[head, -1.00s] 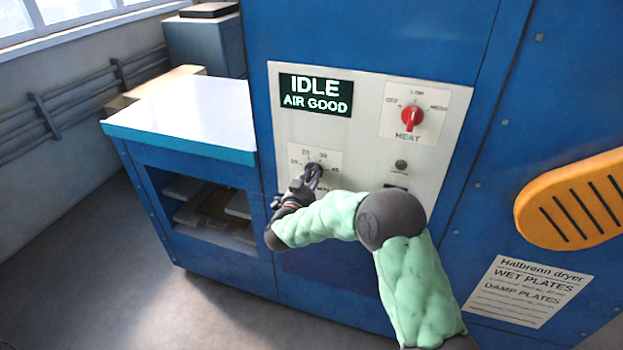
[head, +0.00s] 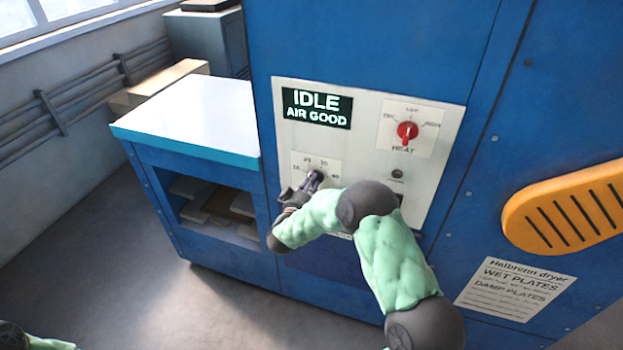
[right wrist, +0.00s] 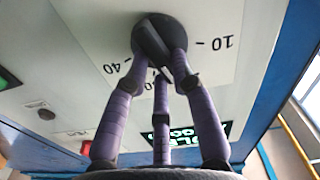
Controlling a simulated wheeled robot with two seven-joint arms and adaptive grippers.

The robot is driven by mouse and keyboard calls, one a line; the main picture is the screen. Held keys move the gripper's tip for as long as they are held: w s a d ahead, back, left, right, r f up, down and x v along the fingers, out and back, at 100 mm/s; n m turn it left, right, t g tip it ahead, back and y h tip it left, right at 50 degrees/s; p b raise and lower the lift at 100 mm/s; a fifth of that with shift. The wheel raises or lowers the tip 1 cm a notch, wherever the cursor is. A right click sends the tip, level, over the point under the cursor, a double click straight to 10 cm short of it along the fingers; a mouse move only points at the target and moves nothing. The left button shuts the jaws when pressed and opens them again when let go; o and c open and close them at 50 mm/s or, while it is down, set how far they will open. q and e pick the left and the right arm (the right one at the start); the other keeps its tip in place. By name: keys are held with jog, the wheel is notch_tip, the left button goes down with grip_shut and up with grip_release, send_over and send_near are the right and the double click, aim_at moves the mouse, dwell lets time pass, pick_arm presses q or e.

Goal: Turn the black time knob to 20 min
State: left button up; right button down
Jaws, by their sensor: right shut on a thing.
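The black time knob (head: 318,174) sits on a white dial plate with minute marks on the dryer's panel. My right gripper (head: 311,183) is shut on it from below left. In the right wrist view, which shows the panel upside down, the purple fingers close around the knob (right wrist: 156,35). The marks 10 (right wrist: 222,43) and 40 (right wrist: 116,67) show on either side of it. The fingers cover part of the knob and scale, so I cannot tell which mark it points to. My left gripper is out of view; only a bit of green arm shows at bottom left.
The display (head: 317,108) reads IDLE, AIR GOOD. A red heat knob (head: 407,131) is up and right of the time knob, with a small round button (head: 397,174) below it. An orange slotted handle (head: 570,207) sticks out at right. A white-topped bench (head: 195,118) stands at left.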

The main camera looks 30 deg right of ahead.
jog(key=shift+w+n+p, duration=0.1)
jog(key=shift+n+p, duration=0.35)
jog(key=shift+n, duration=0.25)
jog(key=c, duration=1)
grip_release()
jog(key=shift+c, duration=0.2)
jog(key=shift+a, duration=0.1)
jog(key=v, duration=1.2)
